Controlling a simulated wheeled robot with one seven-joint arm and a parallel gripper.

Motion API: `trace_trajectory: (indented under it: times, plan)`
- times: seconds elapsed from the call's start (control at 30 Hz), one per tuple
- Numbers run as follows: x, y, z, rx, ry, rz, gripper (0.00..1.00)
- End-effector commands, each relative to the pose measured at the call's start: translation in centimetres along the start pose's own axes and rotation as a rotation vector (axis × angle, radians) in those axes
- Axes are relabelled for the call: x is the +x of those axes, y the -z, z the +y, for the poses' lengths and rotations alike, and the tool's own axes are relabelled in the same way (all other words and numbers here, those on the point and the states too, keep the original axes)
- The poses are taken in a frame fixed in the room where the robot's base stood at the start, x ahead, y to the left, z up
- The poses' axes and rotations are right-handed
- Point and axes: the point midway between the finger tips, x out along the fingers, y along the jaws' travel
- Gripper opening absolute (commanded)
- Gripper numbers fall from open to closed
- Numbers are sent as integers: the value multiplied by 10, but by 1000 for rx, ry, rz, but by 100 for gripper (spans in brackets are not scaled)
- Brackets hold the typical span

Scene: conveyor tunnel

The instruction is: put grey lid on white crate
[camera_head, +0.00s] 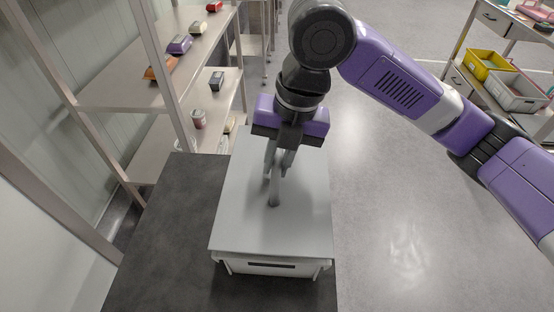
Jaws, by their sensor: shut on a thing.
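The grey lid (240,222) is a flat rectangular panel over the white crate (270,267) in the head view. The crate stands on a dark table top, and only its near wall with a dark slot shows below the lid's front edge. The lid covers the crate's opening; I cannot tell whether it rests fully on the rim all around. My gripper (274,196) points down at the middle of the lid and is shut on it, apparently at a grip on its top. The fingers partly hide this spot.
The dark table (170,240) has free room left of the crate. Metal shelves (120,92) with several small containers stand at the left. A rack at the upper right holds a yellow crate (488,64) and a pale crate (516,92). The floor on the right is clear.

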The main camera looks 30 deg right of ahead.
Motion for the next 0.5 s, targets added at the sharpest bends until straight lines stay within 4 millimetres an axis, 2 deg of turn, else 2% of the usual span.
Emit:
trace_trajectory:
  times: [0.5]
  plan:
    - [10, 0, -2, 0, -1, -1, 0]
